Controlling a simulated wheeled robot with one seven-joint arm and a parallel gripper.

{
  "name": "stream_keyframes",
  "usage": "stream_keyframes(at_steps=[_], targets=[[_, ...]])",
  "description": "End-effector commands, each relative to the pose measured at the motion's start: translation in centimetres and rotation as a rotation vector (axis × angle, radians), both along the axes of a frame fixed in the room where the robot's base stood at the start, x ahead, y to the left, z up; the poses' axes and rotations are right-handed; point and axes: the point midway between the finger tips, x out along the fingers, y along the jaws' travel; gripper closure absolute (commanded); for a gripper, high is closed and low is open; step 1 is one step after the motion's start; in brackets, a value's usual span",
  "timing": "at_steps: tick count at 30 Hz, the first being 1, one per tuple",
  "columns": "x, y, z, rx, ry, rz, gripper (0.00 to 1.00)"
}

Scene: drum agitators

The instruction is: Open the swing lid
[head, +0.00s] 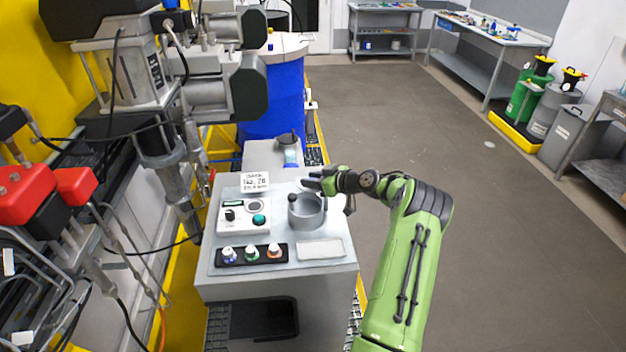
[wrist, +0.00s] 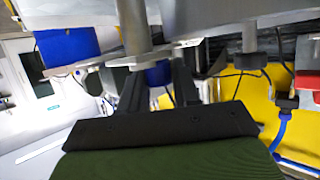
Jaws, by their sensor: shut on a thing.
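A round grey pot (head: 308,217) stands on top of the grey cabinet, right of the control box. A small dark knob (head: 292,199) shows at the left of its top. The swing lid is not clearly distinguishable, and I cannot tell how far it is swung. My gripper (head: 311,184) is just above and behind the pot's far rim, fingers pointing left. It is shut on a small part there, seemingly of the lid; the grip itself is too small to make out. In the wrist view, the dark fingers of my gripper (wrist: 158,85) show, but the held part is not clear.
A control box (head: 243,217) with dials sits left of the pot. A row of three buttons (head: 251,254) and a pale plate (head: 320,249) are in front. A sign (head: 255,182) stands behind. Agitator machinery (head: 205,75) and a blue drum (head: 275,98) are beyond. The floor (head: 450,170) right is clear.

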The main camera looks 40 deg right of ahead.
Motion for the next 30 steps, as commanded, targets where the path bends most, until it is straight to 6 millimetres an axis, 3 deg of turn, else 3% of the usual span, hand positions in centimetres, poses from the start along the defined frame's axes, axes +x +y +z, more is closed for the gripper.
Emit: stream_keyframes(at_steps=[8, 19, 29, 30], targets=[[0.07, -0.04, -0.12, -0.001, 0.001, -0.016, 1.00], [0.23, -0.87, -0.27, -0.002, -0.002, -0.201, 1.00], [0.18, -0.94, 0.01, 0.001, 0.000, -0.212, 1.00], [0.17, -0.94, 0.02, 0.001, 0.000, -0.212, 0.63]])
